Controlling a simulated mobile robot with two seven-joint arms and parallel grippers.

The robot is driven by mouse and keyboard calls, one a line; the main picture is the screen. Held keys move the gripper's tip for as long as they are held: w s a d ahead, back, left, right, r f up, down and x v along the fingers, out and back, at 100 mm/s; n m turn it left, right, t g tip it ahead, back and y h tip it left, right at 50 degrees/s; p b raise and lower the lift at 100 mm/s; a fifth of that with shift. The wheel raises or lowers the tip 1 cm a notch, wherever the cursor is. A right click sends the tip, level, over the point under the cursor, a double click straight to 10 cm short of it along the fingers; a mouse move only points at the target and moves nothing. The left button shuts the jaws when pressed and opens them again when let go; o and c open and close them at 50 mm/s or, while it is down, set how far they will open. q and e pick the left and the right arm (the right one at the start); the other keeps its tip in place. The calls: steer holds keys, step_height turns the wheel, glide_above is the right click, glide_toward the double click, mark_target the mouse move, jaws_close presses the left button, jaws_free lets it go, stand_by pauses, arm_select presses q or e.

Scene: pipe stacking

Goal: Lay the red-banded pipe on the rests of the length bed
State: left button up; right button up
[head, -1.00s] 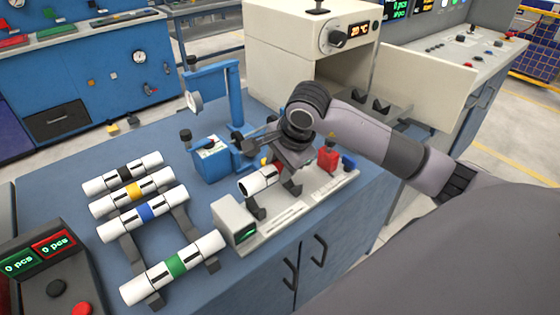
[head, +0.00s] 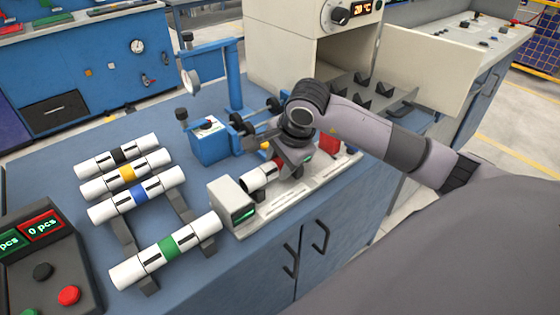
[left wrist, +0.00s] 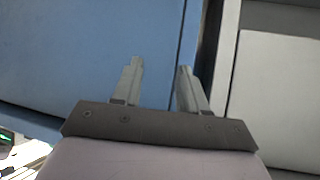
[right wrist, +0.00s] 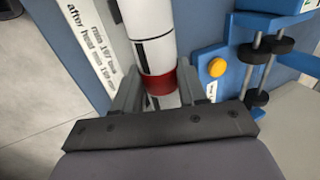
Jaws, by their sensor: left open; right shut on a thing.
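The white pipe with the red band (right wrist: 161,82) is between the fingers of my right gripper (right wrist: 160,92), which is shut on it at the band. In the head view the pipe's white end (head: 258,177) sticks out left of my right gripper (head: 284,164). The pipe lies along the length bed (head: 292,207), low over it behind the grey display box (head: 232,202). I cannot tell whether it touches the rests, which are mostly hidden. My left gripper (left wrist: 157,85) is open and empty in front of a blue surface; it is not in the head view.
Pipes with black (head: 121,155), yellow (head: 127,173), blue (head: 138,191) and green (head: 167,244) bands lie on a rack at left. A blue gauge stand (head: 212,140) stands behind the bed. A cream oven (head: 330,50) with an open door is at the back. A button console (head: 45,262) is front left.

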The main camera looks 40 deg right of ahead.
mark_target(282, 164)
steer(key=shift+f+b, duration=0.5)
steer(key=shift+b, duration=0.05)
stand_by(0.4)
steer(key=o, duration=1.2)
steer(key=v, duration=0.7)
steer(key=shift+r, duration=0.1)
steer(key=shift+s, duration=0.15)
